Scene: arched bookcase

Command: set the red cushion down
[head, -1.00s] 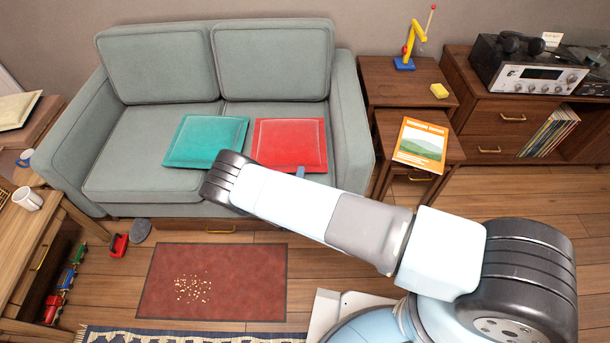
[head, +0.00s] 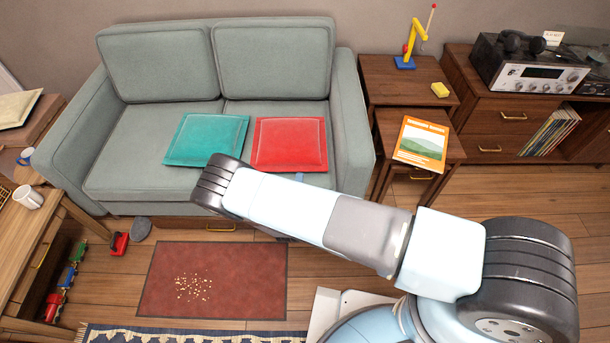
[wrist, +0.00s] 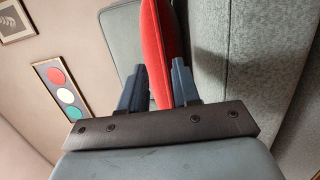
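The red cushion (head: 289,143) lies flat on the right part of the sofa seat (head: 140,185), beside the teal cushion (head: 206,140). My gripper is mostly hidden behind my arm in the head view; a small blue finger piece shows just at the cushion's front edge. In the wrist view my gripper (wrist: 160,80) has one finger on each side of the red cushion (wrist: 160,45). The fingers stand wide apart, and the cushion's near edge is between them without a clear squeeze.
The sofa's right armrest (head: 352,120) stands close to the red cushion. Nested side tables (head: 385,80) with an orange book (head: 421,143) are to the right. A red mat (head: 215,260) with crumbs lies on the floor in front.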

